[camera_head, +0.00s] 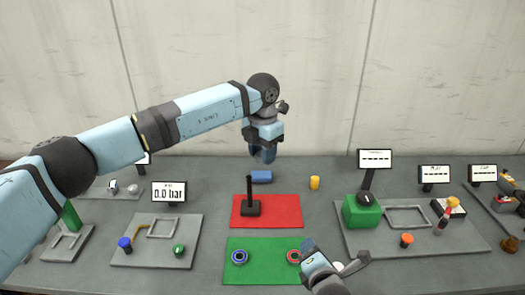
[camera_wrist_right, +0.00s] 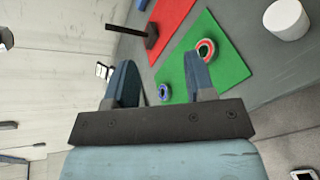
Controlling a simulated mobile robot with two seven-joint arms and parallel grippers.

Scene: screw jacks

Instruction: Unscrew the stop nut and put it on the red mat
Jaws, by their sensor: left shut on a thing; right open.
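The red mat (camera_head: 282,202) lies mid-table with a black block and upright black rod (camera_head: 250,200) on it. The green mat (camera_head: 267,270) in front bears a blue ring (camera_head: 239,257) and a red ring (camera_head: 293,256). I cannot tell which thing is the stop nut. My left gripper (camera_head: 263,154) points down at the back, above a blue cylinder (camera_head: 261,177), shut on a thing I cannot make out. My right gripper (camera_head: 332,258) is open and empty near the green mat's right edge; in the right wrist view its fingers (camera_wrist_right: 163,80) are spread, one close beside the red ring (camera_wrist_right: 205,50).
A grey board at right (camera_head: 440,240) holds a green block (camera_head: 361,211) and a frame. Another grey board (camera_head: 196,238) lies at left. A yellow cylinder (camera_head: 315,183) stands behind the red mat. A white cylinder (camera_wrist_right: 286,19) stands near the green mat.

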